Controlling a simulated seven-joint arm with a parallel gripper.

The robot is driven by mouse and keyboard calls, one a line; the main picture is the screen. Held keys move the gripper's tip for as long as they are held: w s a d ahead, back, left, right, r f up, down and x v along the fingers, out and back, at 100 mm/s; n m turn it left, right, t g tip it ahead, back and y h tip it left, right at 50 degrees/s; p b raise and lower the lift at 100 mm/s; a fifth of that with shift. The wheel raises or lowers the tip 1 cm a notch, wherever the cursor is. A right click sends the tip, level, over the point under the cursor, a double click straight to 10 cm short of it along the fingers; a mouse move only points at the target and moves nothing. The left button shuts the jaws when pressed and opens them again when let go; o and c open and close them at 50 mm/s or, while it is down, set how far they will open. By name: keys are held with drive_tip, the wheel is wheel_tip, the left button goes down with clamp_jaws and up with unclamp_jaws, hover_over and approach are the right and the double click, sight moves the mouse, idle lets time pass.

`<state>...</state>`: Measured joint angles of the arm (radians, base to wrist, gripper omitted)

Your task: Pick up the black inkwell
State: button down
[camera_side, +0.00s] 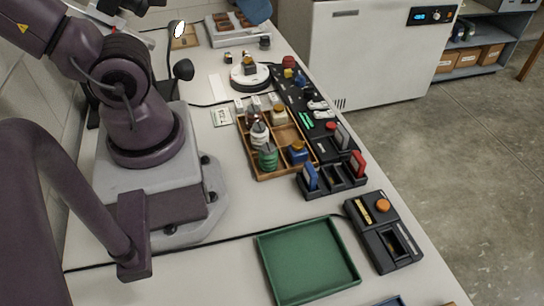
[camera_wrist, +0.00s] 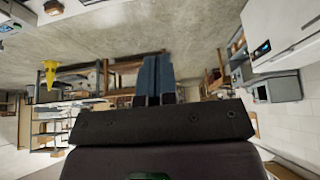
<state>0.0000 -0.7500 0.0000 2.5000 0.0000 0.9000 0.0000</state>
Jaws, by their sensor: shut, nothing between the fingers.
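A small dark block-like item with a yellowish top (camera_side: 249,68) stands on a round white disc (camera_side: 262,80) in the side view; it looks like the black inkwell, but it is too small to be sure. My gripper (camera_wrist: 154,62) shows in the wrist view with its two blue-grey fingers together and nothing between them. It points out toward the room, and no inkwell shows in that view. I cannot make out the fingertips in the side view.
A wooden compartment tray (camera_side: 243,150) holds several bottles and a blue item (camera_side: 297,152). Beside it are a black rack (camera_side: 333,180) with coloured pieces and a black strip of small items. A green tray (camera_side: 307,262) and a black device (camera_side: 384,232) stand in front.

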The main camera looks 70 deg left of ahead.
drive_tip(key=c, duration=1.8)
unclamp_jaws()
drive_tip(key=o, duration=1.3)
drive_tip(key=shift+a, duration=0.1)
drive_tip(key=n+g, duration=0.6)
drive_tip(key=n, duration=1.3)
hover_over(248, 59)
wheel_tip(248, 59, down, 18)
wheel_tip(248, 59, down, 7)
drive_tip(key=shift+s+r, duration=0.1)
drive_tip(key=shift+a+f, duration=0.1)
drive_tip(key=shift+f, duration=2.85)
